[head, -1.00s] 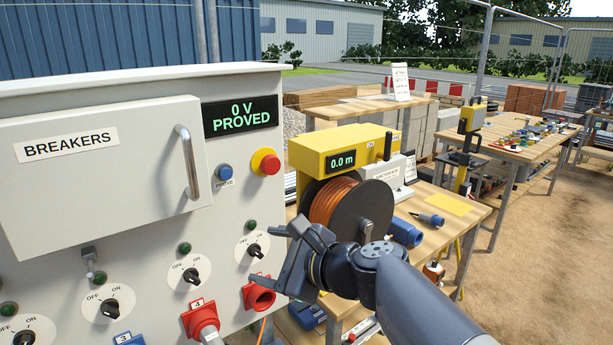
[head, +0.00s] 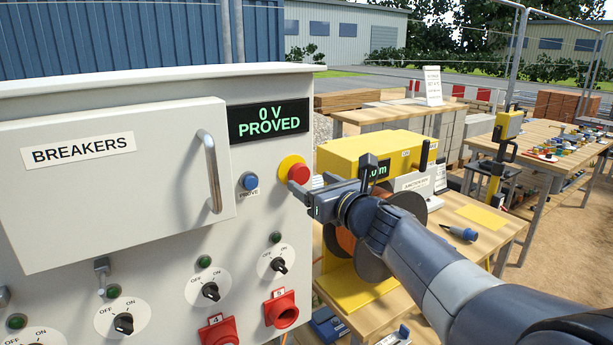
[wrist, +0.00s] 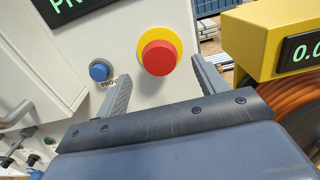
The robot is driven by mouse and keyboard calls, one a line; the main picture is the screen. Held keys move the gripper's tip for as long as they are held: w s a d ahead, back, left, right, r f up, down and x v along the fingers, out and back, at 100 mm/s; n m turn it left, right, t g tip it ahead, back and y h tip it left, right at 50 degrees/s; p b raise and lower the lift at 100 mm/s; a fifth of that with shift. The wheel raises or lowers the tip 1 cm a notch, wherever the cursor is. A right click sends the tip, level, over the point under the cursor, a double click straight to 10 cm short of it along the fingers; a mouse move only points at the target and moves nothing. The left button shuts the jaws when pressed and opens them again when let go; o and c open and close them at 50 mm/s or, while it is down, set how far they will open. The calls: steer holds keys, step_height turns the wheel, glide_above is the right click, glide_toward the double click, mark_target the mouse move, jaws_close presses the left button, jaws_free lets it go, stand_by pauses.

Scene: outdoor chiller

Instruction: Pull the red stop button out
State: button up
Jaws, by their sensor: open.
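The red stop button (head: 298,174) sits on a round yellow collar (head: 288,163) on the grey panel's right side, below the "0 V PROVED" display. In the wrist view the red button (wrist: 159,58) lies ahead of my gripper, between the lines of its two fingers. My gripper (head: 318,194) is open and empty, just right of the button and slightly below it in the head view. In the wrist view its fingers (wrist: 162,82) stand on either side of the button with gaps to it. Whether the fingertips reach the button's depth is hard to tell.
A blue PROVE button (head: 249,181) is left of the stop button. A breaker door with a handle (head: 210,172) sticks out further left. Rotary switches (head: 278,265) and red sockets (head: 281,309) are below. A yellow cable reel unit (head: 350,150) stands close behind my gripper.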

mark_target(302, 176)
steer(key=shift+x, duration=1.7)
steer(key=shift+c, duration=0.2)
jaws_close()
